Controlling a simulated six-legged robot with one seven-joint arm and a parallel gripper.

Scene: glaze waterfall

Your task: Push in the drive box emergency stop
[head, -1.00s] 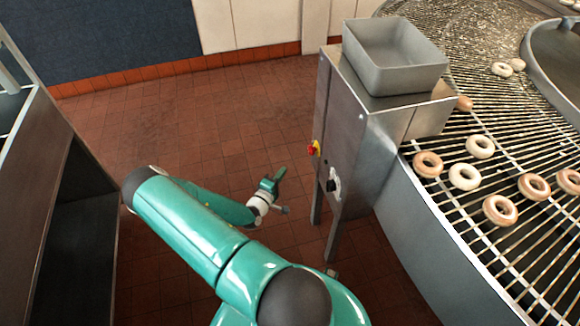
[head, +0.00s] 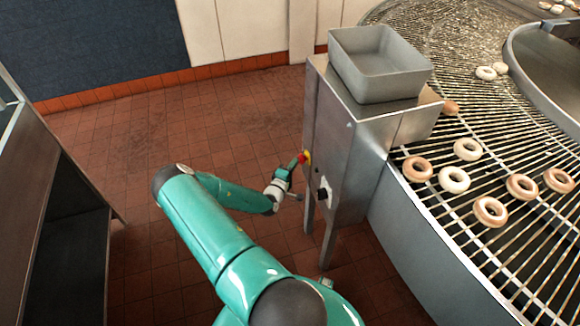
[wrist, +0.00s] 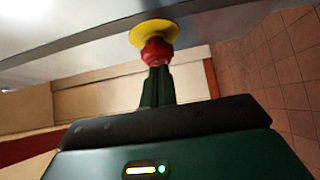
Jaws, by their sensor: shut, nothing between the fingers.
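The emergency stop is a red button on a yellow disc, on the left side of the steel drive box (head: 335,130). In the head view the red button (head: 301,158) shows at the tip of my gripper (head: 291,166). In the wrist view the red button (wrist: 157,51) stands out from the yellow disc (wrist: 153,31). My gripper (wrist: 156,72) is shut with nothing held, its fingertips right at the front of the button. They look to be touching it or very close; I cannot tell whether it is pressed in.
A grey bin (head: 382,62) stands on top. A wire conveyor (head: 470,215) with several doughnuts curves along the right. A dark cabinet (head: 50,200) stands at the left. The tiled floor (head: 190,125) between is clear.

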